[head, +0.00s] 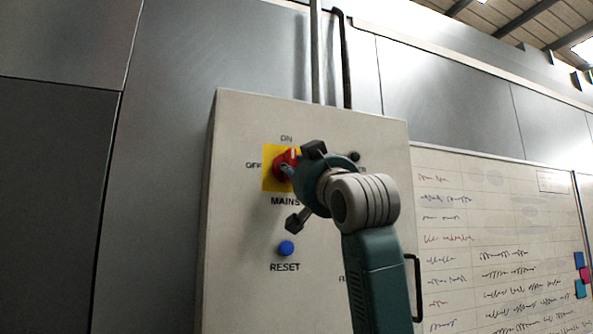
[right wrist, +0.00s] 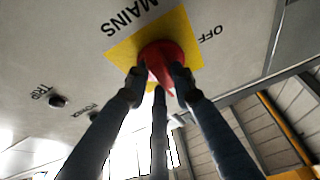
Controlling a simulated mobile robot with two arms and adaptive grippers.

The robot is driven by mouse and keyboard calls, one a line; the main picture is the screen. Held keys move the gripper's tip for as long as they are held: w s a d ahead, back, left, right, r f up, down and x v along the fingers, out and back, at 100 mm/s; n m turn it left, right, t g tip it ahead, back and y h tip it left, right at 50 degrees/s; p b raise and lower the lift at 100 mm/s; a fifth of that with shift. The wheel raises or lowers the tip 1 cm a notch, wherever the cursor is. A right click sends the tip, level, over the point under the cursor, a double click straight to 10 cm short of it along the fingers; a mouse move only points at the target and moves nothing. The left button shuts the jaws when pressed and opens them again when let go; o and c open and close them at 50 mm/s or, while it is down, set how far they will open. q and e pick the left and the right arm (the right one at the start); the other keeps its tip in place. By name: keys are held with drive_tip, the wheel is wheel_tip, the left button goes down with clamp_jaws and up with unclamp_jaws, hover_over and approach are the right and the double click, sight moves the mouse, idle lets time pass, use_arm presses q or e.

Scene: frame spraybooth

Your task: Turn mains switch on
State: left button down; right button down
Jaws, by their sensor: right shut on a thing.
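The mains switch is a red rotary knob (head: 284,160) on a yellow plate (head: 268,181) on a pale grey control box. "ON" is printed above it, "OFF" to its left and "MAINS" below. A pale mark shows near the knob's top, roughly upward, but my gripper hides part of the knob, so its exact angle is unclear. My right gripper (head: 293,176) is at the knob. In the right wrist view its dark fingers (right wrist: 158,76) are closed around the red knob (right wrist: 160,54). My left gripper is in neither view.
A blue reset button (head: 287,248) sits below the switch. Black trip and power parts (right wrist: 57,101) are on the same box face (head: 235,220). Conduits (head: 316,60) rise from the box top. A written whiteboard (head: 490,230) hangs at right. Bare metal panels lie left.

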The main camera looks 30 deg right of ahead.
drive_tip(key=shift+w+f, duration=0.25)
drive_tip(key=shift+f, duration=0.1)
drive_tip(key=c, duration=1.5)
unclamp_jaws()
drive_tip(key=shift+s, duration=0.1)
drive_tip(key=shift+c, duration=0.2)
drive_tip(key=shift+o, duration=0.5)
drive_tip(key=shift+r, duration=0.1)
drive_tip(key=shift+s, duration=0.1)
drive_tip(key=v, duration=1.2)
